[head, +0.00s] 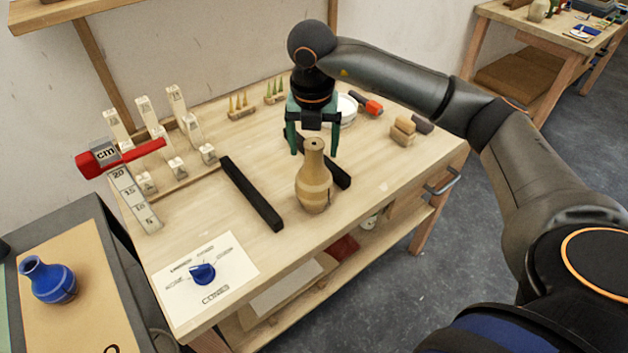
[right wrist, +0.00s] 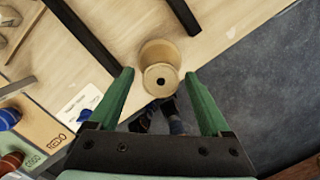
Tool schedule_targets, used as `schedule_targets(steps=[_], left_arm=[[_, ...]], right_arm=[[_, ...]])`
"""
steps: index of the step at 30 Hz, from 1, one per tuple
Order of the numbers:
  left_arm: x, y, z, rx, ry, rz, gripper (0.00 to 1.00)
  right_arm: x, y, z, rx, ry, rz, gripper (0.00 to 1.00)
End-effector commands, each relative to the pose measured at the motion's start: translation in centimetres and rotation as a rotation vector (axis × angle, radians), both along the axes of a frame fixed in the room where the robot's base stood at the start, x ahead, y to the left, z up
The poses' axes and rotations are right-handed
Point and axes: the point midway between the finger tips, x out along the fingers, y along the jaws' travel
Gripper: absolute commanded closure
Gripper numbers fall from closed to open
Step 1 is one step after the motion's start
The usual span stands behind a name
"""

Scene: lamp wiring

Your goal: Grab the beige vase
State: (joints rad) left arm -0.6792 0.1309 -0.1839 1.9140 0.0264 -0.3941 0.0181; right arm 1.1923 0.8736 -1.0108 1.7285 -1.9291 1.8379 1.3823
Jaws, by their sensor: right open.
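The beige vase (head: 314,182) stands upright on the wooden workbench, with a narrow neck and a rounded, banded body. My right gripper (head: 313,150) has green fingers and is open just behind and above the vase in the head view. In the right wrist view, the vase (right wrist: 160,62) shows from above with its dark mouth opening, between and beyond the spread fingers of the gripper (right wrist: 160,100). The fingers do not touch it. My left gripper is not in view.
Black bars (head: 251,193) lie on the workbench (head: 215,228) left of and behind the vase. A paper (head: 222,290) with a blue object (head: 203,273) is at the front left. White lettered blocks (head: 176,101) stand farther back. A blue vase (head: 48,280) stands on the left table.

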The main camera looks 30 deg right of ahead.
Motion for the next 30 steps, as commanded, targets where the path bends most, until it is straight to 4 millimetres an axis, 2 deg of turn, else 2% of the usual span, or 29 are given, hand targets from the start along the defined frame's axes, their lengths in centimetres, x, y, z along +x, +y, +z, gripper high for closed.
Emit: schedule_targets(steps=[3,6,13,30], left_arm=[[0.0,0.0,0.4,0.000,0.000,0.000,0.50],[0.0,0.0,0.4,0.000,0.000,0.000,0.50],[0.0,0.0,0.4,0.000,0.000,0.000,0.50],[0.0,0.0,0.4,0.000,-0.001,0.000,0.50]], right_arm=[[0.1,-0.3,-1.6,-0.002,0.003,0.001,0.18],[0.2,-0.3,-2.3,0.000,0.001,0.001,0.18],[0.3,-0.3,-2.4,0.000,0.000,0.001,0.18],[0.3,-0.3,-2.3,0.000,0.000,0.001,0.82]])
